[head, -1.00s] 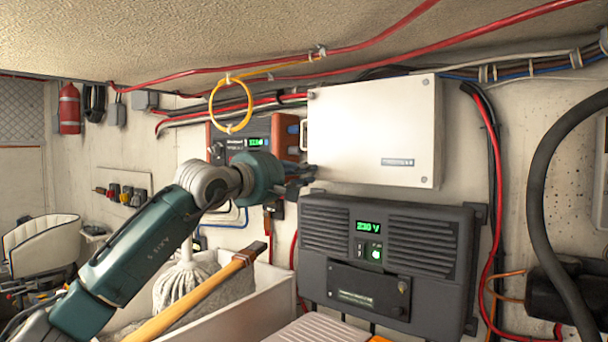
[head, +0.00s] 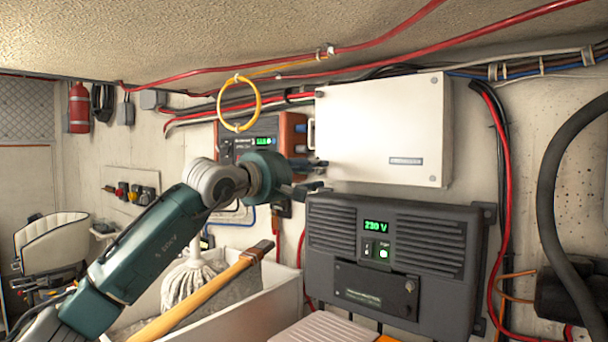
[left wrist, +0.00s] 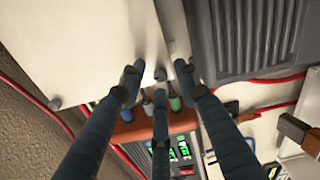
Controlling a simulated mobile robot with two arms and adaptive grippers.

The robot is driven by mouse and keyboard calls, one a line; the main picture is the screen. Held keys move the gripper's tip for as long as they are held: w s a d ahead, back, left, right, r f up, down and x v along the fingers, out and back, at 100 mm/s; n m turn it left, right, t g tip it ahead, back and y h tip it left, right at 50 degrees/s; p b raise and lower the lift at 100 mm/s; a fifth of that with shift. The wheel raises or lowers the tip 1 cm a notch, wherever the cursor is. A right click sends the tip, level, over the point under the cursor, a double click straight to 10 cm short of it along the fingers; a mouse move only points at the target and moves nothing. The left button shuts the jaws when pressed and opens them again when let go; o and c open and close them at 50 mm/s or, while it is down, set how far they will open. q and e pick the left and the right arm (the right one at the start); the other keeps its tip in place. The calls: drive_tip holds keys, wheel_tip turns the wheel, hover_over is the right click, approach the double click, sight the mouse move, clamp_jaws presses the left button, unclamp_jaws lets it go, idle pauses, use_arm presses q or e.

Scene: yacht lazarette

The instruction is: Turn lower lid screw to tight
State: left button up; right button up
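A white box with a flat lid (head: 385,130) is fixed to the wall. It fills the upper left of the left wrist view (left wrist: 80,40). One upper lid screw (left wrist: 55,103) shows there near the lid's edge. The lower lid screw (left wrist: 160,73) shows as a small round head near the box's lower left corner; in the head view the fingers hide it. My left gripper (head: 318,176) is at that corner. In the left wrist view its three dark fingers (left wrist: 160,80) stand apart around the screw, with gaps visible. Whether the screw is tight cannot be seen. My right gripper is not in view.
A dark inverter (head: 395,250) with a green "230 V" display sits just below the box. An orange-sided unit (head: 290,135) is behind my wrist. A yellow cable loop (head: 239,103) hangs above it. A wooden handle (head: 205,292) slants across a white bin (head: 255,318) below.

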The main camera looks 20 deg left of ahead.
use_arm(q)
drive_tip(key=v, duration=1.1)
drive_tip(key=shift+s, duration=0.4)
drive_tip(key=shift+a, duration=0.1)
